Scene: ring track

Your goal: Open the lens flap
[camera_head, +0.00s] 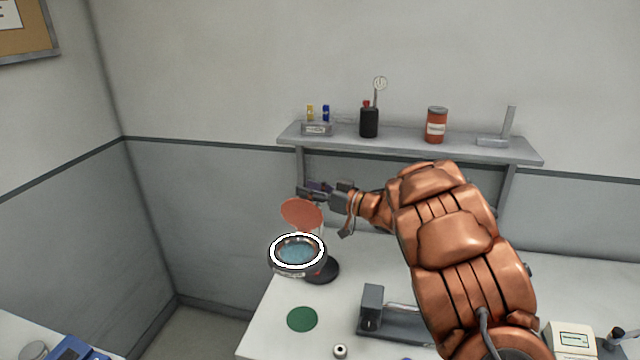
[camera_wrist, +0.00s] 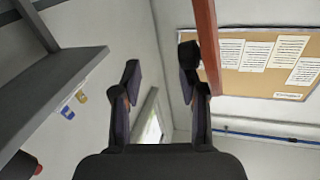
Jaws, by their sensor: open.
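The lens flap (camera_head: 302,213) is a flat orange-red disc, raised and tilted above the far side of the magnifier lens (camera_head: 297,251), which shows blue inside a bright white ring. My gripper (camera_head: 310,190) is open, just behind and above the flap's upper edge in the head view. In the wrist view my gripper (camera_wrist: 160,70) has its fingers apart with nothing between them. A red-brown strip (camera_wrist: 207,45), which looks like the flap seen edge-on, runs beside the right fingertip. I cannot tell whether they touch.
The magnifier's dark round base (camera_head: 321,270) stands on the white table (camera_head: 265,325). A green disc (camera_head: 302,319) lies in front. A wall shelf (camera_head: 400,145) with small items is behind my gripper. A grey device (camera_head: 372,305) stands near my arm.

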